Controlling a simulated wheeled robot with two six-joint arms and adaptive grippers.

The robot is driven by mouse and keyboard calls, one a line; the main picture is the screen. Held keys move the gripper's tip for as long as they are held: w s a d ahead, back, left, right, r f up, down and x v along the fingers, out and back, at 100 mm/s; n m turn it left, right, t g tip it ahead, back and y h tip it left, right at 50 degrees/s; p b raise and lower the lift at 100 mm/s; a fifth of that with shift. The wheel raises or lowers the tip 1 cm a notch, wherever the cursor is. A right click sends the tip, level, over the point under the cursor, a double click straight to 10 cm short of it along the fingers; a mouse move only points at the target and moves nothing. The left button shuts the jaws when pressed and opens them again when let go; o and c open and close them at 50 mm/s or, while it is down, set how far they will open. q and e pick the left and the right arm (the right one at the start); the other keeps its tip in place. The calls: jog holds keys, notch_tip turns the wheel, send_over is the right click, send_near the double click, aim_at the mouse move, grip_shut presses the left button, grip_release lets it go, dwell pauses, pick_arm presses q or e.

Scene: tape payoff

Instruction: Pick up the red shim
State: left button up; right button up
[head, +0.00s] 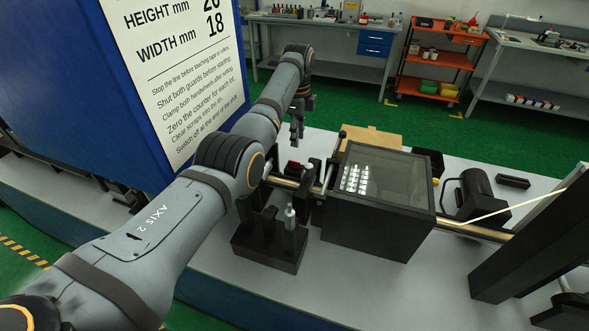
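A small dark red piece (293,166), possibly the red shim, shows beside the black clamp parts left of the dark box. It is small and partly hidden, so I cannot make out its shape. My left arm reaches across from the lower left. My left gripper (297,137) points down above and behind the red piece, seemingly apart from it. The fingers are too small and dark to show whether they are open or shut. I see nothing held in them. My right gripper is out of view.
A black box with a glass lid (385,178) stands on the grey bench (340,283). A black block with upright posts (268,250) sits in front. A motor (478,192) and pale tape (520,205) lie right. A blue sign cabinet (95,75) flanks my arm.

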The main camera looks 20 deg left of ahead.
aim_at(294, 162)
pick_arm(q)
jog(key=f, duration=0.3)
jog(key=shift+s+f+p, duration=0.3)
jog(key=shift+f+p, duration=0.05)
jog(key=shift+w+f, duration=0.15)
jog(key=shift+f, duration=0.25)
jog(key=f, duration=0.1)
jog(key=f+p, duration=0.1)
jog(key=f, duration=0.2)
jog(key=shift+s+a+f, duration=0.3)
jog(key=shift+a, duration=0.05)
jog(key=shift+w+f, duration=0.1)
jog(key=shift+f, duration=0.15)
grip_shut()
